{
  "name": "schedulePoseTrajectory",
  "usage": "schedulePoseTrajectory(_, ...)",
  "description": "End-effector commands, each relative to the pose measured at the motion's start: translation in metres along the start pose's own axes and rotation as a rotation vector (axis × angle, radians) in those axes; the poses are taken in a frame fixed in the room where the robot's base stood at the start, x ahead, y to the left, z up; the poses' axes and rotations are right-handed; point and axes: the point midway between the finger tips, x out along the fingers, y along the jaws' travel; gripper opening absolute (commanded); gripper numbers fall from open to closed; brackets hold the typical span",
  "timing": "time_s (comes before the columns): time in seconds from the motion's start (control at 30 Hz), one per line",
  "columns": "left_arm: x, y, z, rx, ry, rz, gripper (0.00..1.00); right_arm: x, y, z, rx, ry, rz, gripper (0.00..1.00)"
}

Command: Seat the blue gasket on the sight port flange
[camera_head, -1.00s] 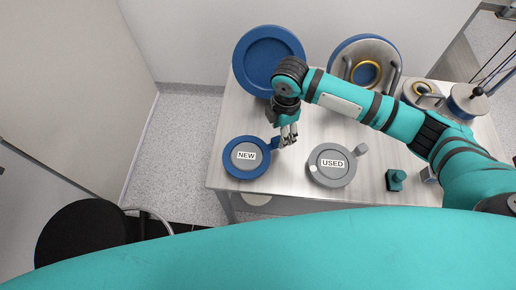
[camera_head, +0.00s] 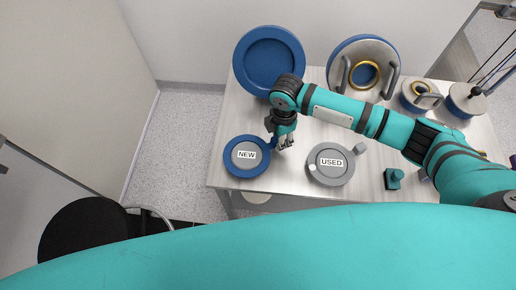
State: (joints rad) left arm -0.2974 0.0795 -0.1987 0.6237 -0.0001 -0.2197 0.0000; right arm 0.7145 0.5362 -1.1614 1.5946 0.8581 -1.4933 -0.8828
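The blue gasket (camera_head: 232,166) is a ring with a small tab on its right side. It lies flat on the table around a grey disc labelled NEW (camera_head: 246,155). My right gripper (camera_head: 284,143) points down at the ring's tab, right of the ring. Its fingers overlap the tab, and whether they are shut on it cannot be told. A round metal part with a blue rim, two handles and a gold ring (camera_head: 365,51) stands at the back; it may be the sight port flange. My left gripper is not in view.
A large blue dish (camera_head: 270,60) stands at the back left. A small teal block (camera_head: 394,179) and two round parts are at right. A black chair (camera_head: 82,242) is below left.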

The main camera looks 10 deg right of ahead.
Motion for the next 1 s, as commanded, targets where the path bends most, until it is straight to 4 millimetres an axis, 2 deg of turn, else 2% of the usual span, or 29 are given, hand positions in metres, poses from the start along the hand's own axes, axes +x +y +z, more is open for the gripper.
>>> schedulePoseTrajectory(0.37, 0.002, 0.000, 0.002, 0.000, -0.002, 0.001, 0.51, -0.004, 0.001, 0.000, 0.001, 0.000, 0.001, 0.00)
schedulePoseTrajectory(0.67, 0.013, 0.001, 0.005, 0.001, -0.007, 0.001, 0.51, -0.036, 0.001, -0.001, -0.001, 0.001, 0.004, 0.00)
schedulePoseTrajectory(1.0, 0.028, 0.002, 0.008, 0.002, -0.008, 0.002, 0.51, -0.041, -0.068, -0.053, -0.007, 0.005, 0.000, 0.00)
